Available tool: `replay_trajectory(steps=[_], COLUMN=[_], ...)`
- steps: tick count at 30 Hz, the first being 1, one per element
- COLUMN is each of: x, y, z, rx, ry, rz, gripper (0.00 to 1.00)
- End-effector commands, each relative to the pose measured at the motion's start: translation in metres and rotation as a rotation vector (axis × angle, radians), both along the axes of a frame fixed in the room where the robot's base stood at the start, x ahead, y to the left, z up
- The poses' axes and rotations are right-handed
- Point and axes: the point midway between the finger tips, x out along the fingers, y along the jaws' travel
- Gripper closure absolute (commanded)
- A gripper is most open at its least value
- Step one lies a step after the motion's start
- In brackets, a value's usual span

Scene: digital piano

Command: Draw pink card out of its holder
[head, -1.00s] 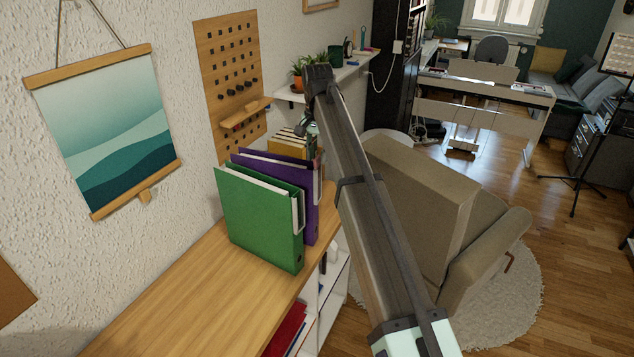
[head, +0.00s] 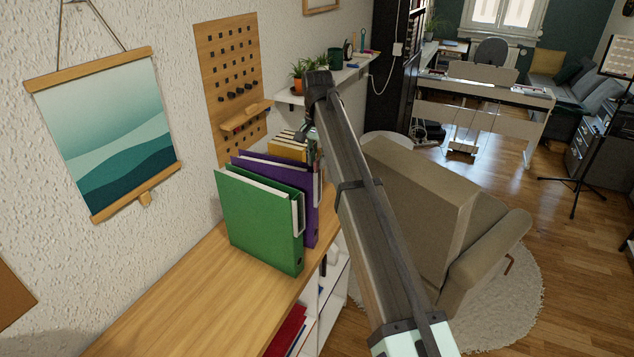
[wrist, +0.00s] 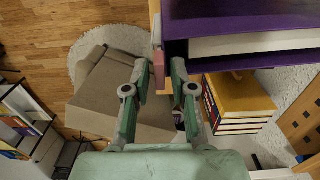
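A small pink card (wrist: 158,68) shows in the wrist view, just off the shelf side of the purple binder. The pale strip (wrist: 157,24) above it may be its holder, but I cannot tell. My gripper (wrist: 161,72) is open, with one finger on each side of the pink card and a narrow gap to each. I cannot tell how deep the card sits between the fingers. In the head view my gripper (head: 304,131) is mostly hidden behind my arm, near the purple binder and the yellow books. The pink card is not visible there.
The purple binder (head: 274,172) and green binder (head: 259,222) stand on the wooden shelf top (head: 190,300). A beige armchair (head: 420,205) is right of the shelf. The shelf's near end is clear.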

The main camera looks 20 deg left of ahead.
Motion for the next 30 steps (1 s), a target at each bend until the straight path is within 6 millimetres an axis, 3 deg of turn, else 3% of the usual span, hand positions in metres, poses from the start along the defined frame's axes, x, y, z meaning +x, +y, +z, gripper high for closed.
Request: replay_trajectory(steps=[11,30], x=[0.0,0.0], y=[0.0,0.0], z=[0.002,0.03], rx=[0.0,0.0], ry=[0.0,0.0], rz=[0.0,0.0], gripper=[1.0,1.0])
